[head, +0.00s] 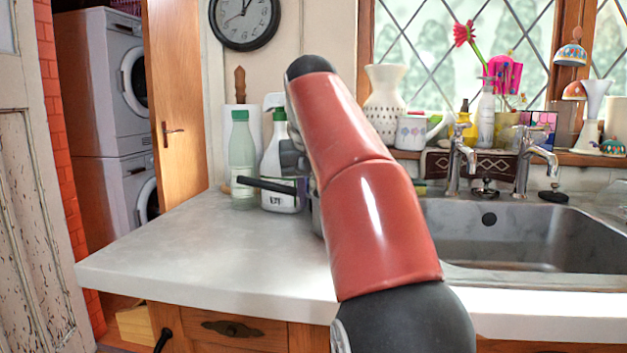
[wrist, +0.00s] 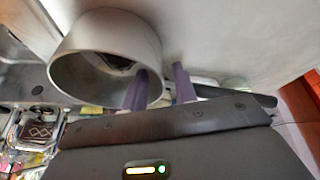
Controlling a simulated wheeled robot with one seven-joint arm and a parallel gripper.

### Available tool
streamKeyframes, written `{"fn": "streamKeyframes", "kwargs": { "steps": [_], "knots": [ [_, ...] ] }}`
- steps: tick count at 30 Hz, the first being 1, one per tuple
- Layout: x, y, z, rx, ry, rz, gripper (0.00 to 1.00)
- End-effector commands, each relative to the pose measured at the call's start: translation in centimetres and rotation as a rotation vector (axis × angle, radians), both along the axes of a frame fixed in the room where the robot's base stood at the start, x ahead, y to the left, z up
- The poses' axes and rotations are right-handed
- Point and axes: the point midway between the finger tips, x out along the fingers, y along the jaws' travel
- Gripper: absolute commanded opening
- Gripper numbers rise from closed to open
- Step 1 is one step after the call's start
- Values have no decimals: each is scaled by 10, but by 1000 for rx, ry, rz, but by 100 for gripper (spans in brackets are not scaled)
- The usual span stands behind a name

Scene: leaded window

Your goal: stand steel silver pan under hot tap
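The silver pan (wrist: 75,70) is in the wrist view, its round opening facing my camera. Its dark handle (wrist: 240,97) reaches to the right there. In the head view the handle (head: 265,186) sticks out left over the counter, while my arm hides nearly all of the pan. My gripper (wrist: 160,78) has its two purple fingers apart, one in front of or inside the pan's opening and one outside, with the pan's edge between them. I cannot tell whether they touch it. Two chrome taps, left (head: 459,160) and right (head: 531,162), stand behind the sink; hot markings are not readable.
The steel sink (head: 520,238) is at the right and looks empty. A green bottle (head: 242,160) and a spray bottle (head: 279,165) stand behind the handle. The counter (head: 200,245) is clear at front left. Vases and jars crowd the windowsill.

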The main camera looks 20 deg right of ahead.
Motion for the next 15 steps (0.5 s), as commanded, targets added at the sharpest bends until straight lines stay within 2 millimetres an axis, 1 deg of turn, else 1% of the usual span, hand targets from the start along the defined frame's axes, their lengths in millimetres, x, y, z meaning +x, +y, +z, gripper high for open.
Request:
{"fn": "streamKeyframes", "kwargs": {
  "steps": [1,6,9,15],
  "knots": [
    [2,-1,-10,0,0,0,28],
    [8,-4,-23,0,-1,0,28],
    [9,-5,-26,0,-1,0,28],
    [9,-5,-26,-1,-1,1,28]
  ]
}}
